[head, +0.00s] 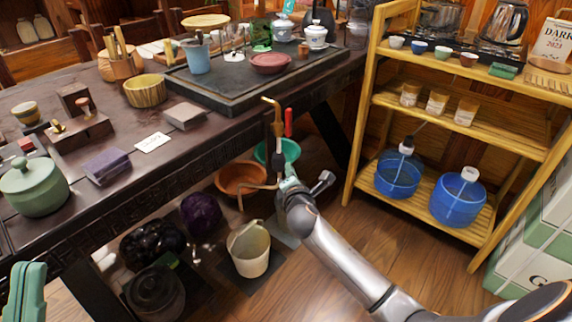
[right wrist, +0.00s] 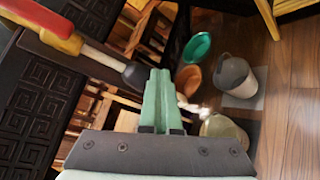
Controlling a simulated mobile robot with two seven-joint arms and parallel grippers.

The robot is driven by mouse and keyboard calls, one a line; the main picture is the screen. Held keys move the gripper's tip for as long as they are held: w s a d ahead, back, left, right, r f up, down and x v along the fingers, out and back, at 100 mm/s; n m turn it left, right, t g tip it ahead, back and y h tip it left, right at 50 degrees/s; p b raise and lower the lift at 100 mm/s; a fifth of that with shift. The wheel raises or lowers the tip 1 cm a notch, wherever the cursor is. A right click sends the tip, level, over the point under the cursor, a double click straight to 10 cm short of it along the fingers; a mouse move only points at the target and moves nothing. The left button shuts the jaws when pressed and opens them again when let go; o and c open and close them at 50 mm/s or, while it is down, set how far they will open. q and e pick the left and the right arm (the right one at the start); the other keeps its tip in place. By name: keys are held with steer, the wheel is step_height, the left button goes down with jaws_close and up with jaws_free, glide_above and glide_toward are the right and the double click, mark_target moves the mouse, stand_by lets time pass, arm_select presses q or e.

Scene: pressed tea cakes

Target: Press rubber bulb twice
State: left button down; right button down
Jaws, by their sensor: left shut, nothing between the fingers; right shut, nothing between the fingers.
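I cannot pick out the rubber bulb with certainty. In the head view a thin red piece (head: 288,122) and a copper-coloured upright piece (head: 275,112) stand just above my right gripper (head: 287,176), past the table's edge. The right gripper's pale green fingers are together and empty. My left gripper (head: 26,285) is shut and empty at the lower left.
The dark table (head: 215,130) carries a tea tray, cups and boxes. A wooden shelf (head: 355,130) at right holds blue bottles (head: 399,175). Brown (head: 238,178) and green (head: 290,149) basins and a pale bucket (head: 249,250) are below. The wooden floor at lower centre is open.

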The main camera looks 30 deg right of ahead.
steer(key=shift+s+d+p, duration=0.3)
steer(key=shift+s+p, duration=0.2)
steer(key=shift+s, duration=0.35)
steer(key=s, duration=0.1)
steer(key=s+d+p, duration=0.1)
steer(key=s, duration=0.1)
steer(key=s+d+p, duration=0.1)
steer(key=shift+s, duration=0.3)
stand_by(2.2)
